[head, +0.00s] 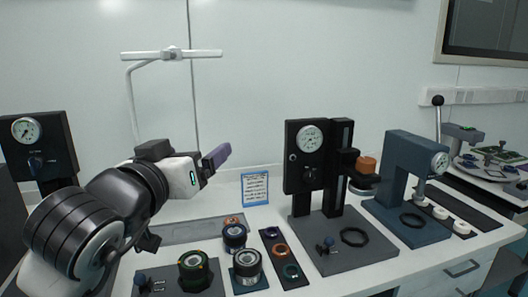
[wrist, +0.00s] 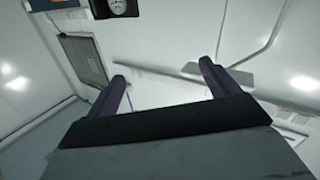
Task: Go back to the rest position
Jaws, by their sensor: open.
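My gripper (head: 218,156) is raised above the left part of the white bench in the head view, with its purple fingers pointing right and slightly up. In the wrist view my gripper (wrist: 160,80) shows two purple fingers spread wide apart. Nothing is between them, so it is open and empty. My arm is folded at the lower left of the head view and hides part of the bench behind it. No object touches the fingers.
Below my gripper are lens-like cylinders (head: 194,270), a tray with rings (head: 283,256) and a small sign (head: 255,188). A black gauge press (head: 310,165) and a blue press (head: 410,170) stand to the right. A lamp stand (head: 131,95) rises behind my arm.

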